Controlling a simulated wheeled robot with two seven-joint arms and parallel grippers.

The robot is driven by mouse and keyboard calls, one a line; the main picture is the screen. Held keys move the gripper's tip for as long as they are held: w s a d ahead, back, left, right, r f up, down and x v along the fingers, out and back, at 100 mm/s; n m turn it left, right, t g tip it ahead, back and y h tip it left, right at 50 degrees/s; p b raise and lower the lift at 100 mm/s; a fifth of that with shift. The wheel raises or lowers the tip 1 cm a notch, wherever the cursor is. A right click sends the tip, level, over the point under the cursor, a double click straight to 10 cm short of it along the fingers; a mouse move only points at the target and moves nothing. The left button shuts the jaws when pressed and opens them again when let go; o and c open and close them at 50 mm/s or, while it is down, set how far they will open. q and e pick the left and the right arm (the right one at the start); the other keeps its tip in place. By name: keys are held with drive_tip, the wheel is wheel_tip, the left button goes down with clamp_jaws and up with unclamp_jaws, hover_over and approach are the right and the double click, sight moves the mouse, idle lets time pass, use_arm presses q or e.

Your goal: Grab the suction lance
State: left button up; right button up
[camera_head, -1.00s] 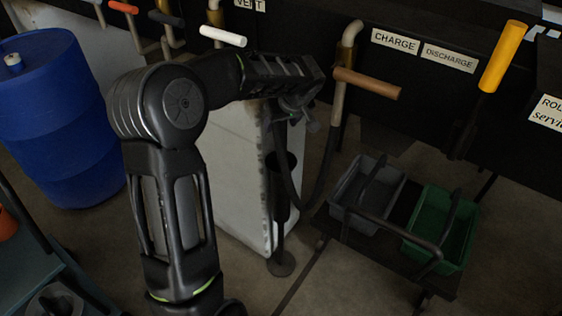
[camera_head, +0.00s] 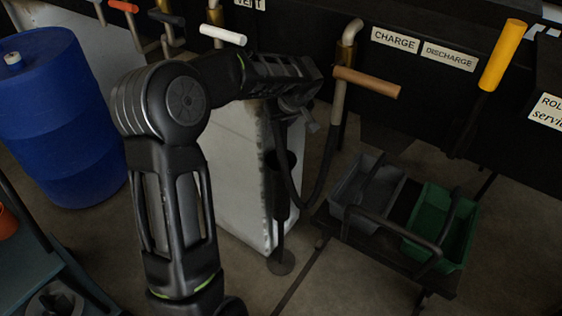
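What looks like the suction lance stands in a dark upright tube holder (camera_head: 280,186) on a round foot, beside a pale cabinet. The lance's upper end is mostly hidden by my gripper. A black hose (camera_head: 317,190) loops from there toward the upright pipe under the CHARGE sign. My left arm reaches across from the lower left. My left gripper (camera_head: 300,116) is at the top of the holder, at the lance's upper end. Its fingers are dark and small here, so I cannot tell whether they are open or shut on the lance. My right gripper is not in view.
A tan handle (camera_head: 366,82) juts out just right of my gripper. A cart with a grey bin (camera_head: 345,186) and a green bin (camera_head: 466,232) stands at lower right. A blue drum (camera_head: 58,120) stands at left. The pale cabinet (camera_head: 228,170) is behind my forearm.

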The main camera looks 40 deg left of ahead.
use_arm(q)
clamp_jaws()
idle(0.9)
